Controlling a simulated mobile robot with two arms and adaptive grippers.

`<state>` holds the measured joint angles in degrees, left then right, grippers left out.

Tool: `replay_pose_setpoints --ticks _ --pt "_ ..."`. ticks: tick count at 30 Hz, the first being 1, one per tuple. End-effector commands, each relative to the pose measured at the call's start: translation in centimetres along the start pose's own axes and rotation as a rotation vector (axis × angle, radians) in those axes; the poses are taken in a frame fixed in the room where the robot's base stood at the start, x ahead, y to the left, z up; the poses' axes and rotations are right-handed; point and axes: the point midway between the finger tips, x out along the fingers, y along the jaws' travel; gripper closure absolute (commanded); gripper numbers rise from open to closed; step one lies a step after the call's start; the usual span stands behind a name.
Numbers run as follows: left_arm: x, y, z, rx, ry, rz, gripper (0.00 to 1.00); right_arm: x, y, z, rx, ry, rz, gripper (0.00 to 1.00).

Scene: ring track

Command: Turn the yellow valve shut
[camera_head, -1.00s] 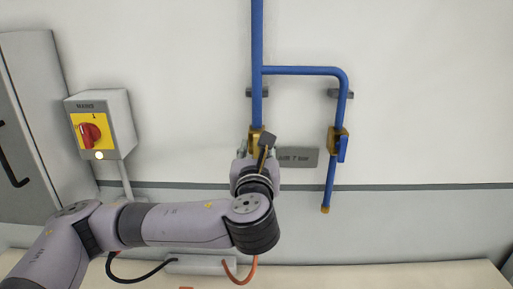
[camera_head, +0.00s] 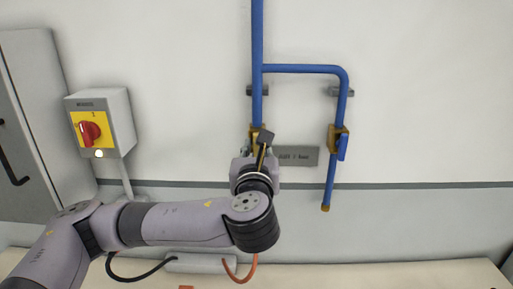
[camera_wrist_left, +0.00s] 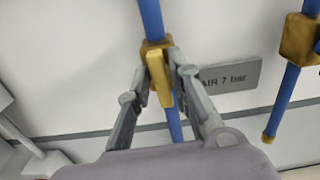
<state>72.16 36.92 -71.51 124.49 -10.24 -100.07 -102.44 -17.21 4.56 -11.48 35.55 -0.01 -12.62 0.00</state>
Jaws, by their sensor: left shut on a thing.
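The yellow valve handle (camera_wrist_left: 159,78) shows in the left wrist view, hanging down along the blue pipe with a slight tilt. It sits on a brass valve body (camera_wrist_left: 152,47), which also shows in the head view (camera_head: 253,133), partly hidden behind my wrist. My left gripper (camera_wrist_left: 160,82) is shut on the yellow handle, one finger on each side; in the head view (camera_head: 256,160) my own arm hides most of the grip. My right gripper is in neither view.
A second brass valve with a blue handle (camera_head: 342,148) sits on the branch pipe to the right. An "AIR 7 bar" plate (camera_head: 298,156) is just right of my gripper. A grey switch box with a red knob (camera_head: 90,132) is at the left. A pale surface runs along the bottom.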

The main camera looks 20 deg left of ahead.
Motion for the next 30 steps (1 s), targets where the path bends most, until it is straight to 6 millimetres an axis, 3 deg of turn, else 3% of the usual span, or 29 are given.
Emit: replay_pose_setpoints --ticks 8,30 --pt "0.0 0.1 -0.3 -0.161 0.003 0.0 1.0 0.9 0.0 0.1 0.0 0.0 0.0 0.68" --pt "0.0 0.4 -0.5 -0.858 0.003 0.0 1.0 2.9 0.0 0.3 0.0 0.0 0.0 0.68"
